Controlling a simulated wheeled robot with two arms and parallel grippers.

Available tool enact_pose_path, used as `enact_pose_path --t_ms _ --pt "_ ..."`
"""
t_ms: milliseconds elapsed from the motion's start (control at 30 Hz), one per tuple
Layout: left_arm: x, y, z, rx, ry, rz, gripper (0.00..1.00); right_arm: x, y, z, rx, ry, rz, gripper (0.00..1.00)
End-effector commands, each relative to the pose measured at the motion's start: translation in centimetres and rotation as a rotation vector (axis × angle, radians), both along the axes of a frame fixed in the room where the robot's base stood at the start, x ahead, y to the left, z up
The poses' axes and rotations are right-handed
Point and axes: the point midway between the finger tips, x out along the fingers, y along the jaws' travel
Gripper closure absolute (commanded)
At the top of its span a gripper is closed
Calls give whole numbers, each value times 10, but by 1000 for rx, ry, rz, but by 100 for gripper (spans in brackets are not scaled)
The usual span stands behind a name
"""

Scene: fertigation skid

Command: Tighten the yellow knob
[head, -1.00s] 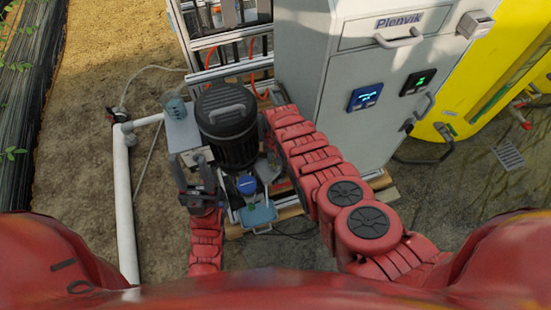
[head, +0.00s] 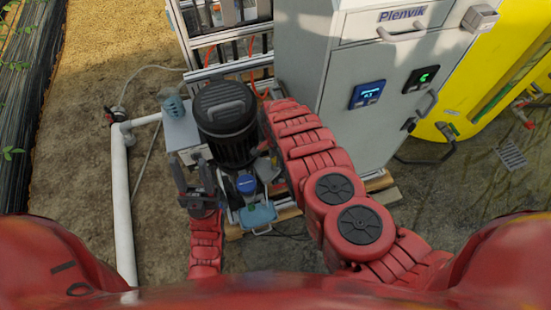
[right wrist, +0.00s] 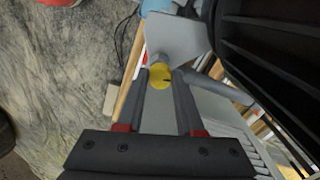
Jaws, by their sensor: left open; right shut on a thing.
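The yellow knob (right wrist: 160,78) shows in the right wrist view as a small yellow disc with a dark mark, between the fingertips of my right gripper (right wrist: 159,84). The jaws are shut on it from both sides. In the head view the knob and the right gripper are hidden behind the black motor and my right arm. My left gripper (head: 190,173) is open and empty, to the left of the black motor in the head view.
The ribbed black motor (head: 227,120) stands between my arms; its dark side fills the upper right of the wrist view. A grey cabinet (head: 345,140) stands right of my right arm. A white pipe (head: 121,200) runs at left.

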Motion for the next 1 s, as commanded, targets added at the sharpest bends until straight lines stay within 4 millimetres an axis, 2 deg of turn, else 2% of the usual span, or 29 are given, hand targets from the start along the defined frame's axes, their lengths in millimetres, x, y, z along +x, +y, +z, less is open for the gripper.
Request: enact_pose_path --t_ms 400,1000 --pt "0 0 -12 0 0 0 50 0 0 -1 0 -1 -255 100" --pt "0 0 -14 0 0 0 50 0 0 0 0 -1 -320 100"
